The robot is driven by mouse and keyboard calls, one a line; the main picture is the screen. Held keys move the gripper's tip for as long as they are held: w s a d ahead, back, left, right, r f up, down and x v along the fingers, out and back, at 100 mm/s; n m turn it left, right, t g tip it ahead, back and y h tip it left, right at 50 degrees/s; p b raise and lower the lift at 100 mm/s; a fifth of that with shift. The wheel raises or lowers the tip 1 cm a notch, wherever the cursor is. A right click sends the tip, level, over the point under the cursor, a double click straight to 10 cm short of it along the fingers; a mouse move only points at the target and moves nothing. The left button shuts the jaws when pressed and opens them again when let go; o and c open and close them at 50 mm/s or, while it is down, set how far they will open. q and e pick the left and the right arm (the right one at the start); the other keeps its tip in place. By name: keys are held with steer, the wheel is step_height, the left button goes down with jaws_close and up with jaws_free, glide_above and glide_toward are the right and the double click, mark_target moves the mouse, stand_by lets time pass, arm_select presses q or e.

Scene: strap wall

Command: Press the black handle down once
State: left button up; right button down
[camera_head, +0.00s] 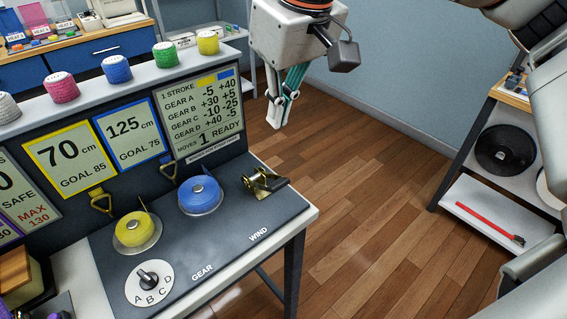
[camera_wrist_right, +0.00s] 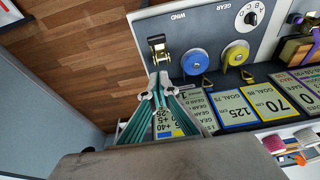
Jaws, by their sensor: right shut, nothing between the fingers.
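The black handle (camera_head: 276,183) sits on a brass ratchet at the right end of the dark panel, beside the WIND label. It also shows in the right wrist view (camera_wrist_right: 156,39), beyond the fingertips. My right gripper (camera_head: 278,124) is shut and empty. It hangs in the air above and behind the handle, apart from it. In the right wrist view its fingertips (camera_wrist_right: 158,85) point toward the ratchet. My left gripper is not in view.
A blue spool (camera_head: 199,190) and a yellow spool (camera_head: 133,231) lie left of the ratchet. The gear dial (camera_head: 149,282) is at the front. A sign board (camera_head: 203,112) stands behind the panel. Open wooden floor lies to the right, then a shelf (camera_head: 480,212).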

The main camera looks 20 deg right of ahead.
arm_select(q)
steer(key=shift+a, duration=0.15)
arm_select(e)
steer(key=shift+a, duration=0.1)
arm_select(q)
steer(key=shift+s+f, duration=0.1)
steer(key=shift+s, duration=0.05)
arm_select(e)
steer(key=b, duration=0.1)
glide_above(278, 182)
steer(key=w, duration=0.1)
steer(key=x, duration=0.2)
steer(key=s+x, duration=0.1)
steer(key=x, duration=0.4)
steer(key=shift+s+f, duration=0.25)
steer(key=shift+f, duration=0.05)
steer(key=f, duration=0.2)
steer(key=f+b, duration=0.1)
steer(key=f, duration=0.1)
steer(key=shift+s+f, duration=0.25)
steer(key=shift+f, duration=0.1)
steer(key=shift+s+d+f, duration=0.2)
steer(key=shift+s+f, duration=0.1)
steer(key=shift+f, duration=0.15)
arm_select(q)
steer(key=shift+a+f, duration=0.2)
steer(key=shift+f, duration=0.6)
arm_select(e)
steer(key=shift+f, duration=0.1)
